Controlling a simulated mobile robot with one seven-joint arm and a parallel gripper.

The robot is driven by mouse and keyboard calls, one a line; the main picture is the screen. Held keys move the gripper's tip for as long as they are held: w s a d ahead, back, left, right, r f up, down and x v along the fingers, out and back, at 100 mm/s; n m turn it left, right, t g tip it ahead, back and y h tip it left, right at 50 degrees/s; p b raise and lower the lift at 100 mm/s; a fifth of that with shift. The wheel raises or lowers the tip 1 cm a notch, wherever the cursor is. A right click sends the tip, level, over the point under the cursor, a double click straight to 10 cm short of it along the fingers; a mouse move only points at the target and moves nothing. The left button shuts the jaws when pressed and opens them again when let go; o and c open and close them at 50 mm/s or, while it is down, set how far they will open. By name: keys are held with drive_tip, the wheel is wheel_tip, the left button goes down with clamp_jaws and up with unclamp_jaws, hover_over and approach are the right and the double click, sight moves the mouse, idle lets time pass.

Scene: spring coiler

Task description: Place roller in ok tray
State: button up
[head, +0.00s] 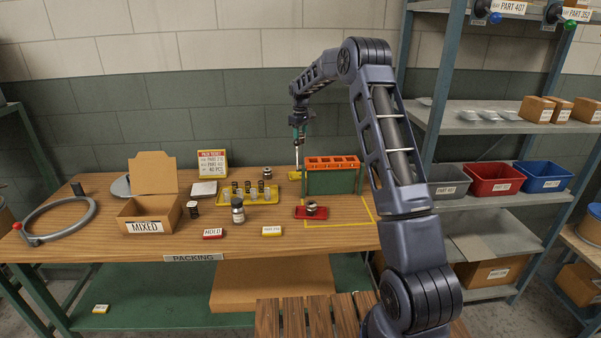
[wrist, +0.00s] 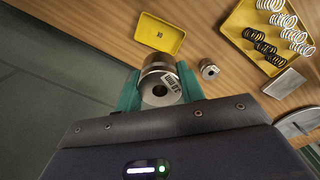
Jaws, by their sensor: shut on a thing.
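My gripper (wrist: 160,92) is shut on a metal roller (wrist: 161,83), with a green finger on each side of it. In the head view my gripper (head: 299,136) is above the back of the table, behind the orange-topped rack; the roller is hard to make out there. A small yellow tray (wrist: 151,39) lies below and beyond the held roller, apart from it, empty but for a small dark mark. It shows partly in the head view (head: 293,175). I cannot read an OK label.
A smaller metal part (wrist: 209,69) stands beside the small tray. A yellow tray of springs (wrist: 240,20) lies farther right in the wrist view. The orange-topped green rack (head: 332,182) and a red tray (head: 300,214) holding a metal part stand nearer the front. A MIXED box (head: 150,211) stands left.

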sight(300, 176)
wheel_tip(300, 176, down, 17)
drive_tip(key=shift+f, duration=0.1)
idle(0.5)
drive_tip(key=o, duration=1)
drive_tip(key=shift+f, duration=0.1)
